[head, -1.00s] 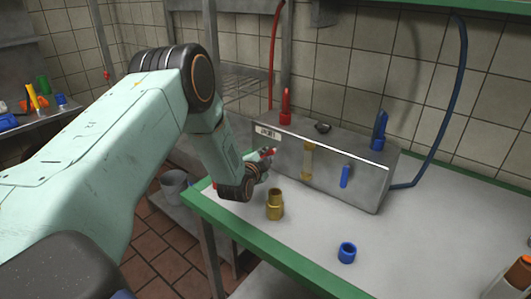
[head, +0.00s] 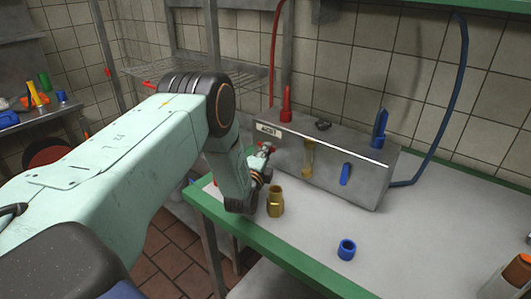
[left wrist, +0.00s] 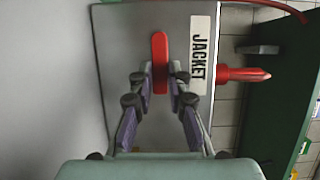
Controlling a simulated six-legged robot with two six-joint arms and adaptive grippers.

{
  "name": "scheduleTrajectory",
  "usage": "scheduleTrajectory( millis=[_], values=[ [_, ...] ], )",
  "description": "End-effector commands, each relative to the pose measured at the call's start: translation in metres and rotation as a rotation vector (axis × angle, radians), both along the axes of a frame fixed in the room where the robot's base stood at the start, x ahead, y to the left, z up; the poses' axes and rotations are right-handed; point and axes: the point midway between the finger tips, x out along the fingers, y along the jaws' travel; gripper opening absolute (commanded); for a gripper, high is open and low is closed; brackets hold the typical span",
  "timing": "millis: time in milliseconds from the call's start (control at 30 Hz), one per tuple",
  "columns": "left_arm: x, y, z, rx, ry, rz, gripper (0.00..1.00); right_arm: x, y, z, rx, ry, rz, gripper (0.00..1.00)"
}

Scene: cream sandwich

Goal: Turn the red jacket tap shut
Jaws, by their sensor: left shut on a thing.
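The red jacket tap's lever (left wrist: 160,50) is on the front of the grey metal box (head: 330,170), beside the JACKET label (left wrist: 200,55). The lever lies lengthwise along the label's line of text. My left gripper (left wrist: 160,78) is shut on the lever, one fingertip on each long side. In the head view, my left gripper (head: 261,168) is at the box's left end. Only a little of the red lever (head: 267,147) shows there, and the wrist hides part of the area. My right gripper is not in view.
A brass fitting (head: 276,203) stands close to my left wrist. A blue ring (head: 347,250) lies on the bench.

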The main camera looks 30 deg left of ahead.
Motion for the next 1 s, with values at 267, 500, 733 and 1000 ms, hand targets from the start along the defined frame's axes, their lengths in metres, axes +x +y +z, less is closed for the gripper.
scheduleTrajectory(
  millis=[267,500,733,1000],
  values=[
    [0.0035,0.0005,0.0069,0.016,-0.016,0.000,0.00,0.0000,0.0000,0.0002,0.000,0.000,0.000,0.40],
    [0.0037,0.0006,0.0073,0.015,-0.016,0.000,0.21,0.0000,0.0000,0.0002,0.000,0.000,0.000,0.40],
    [0.0022,0.0005,0.0045,0.013,-0.011,0.000,0.40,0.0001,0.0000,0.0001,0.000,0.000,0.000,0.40],
    [0.0008,0.0002,0.0023,0.011,-0.005,0.000,0.40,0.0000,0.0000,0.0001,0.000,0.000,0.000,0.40]
  ],
)
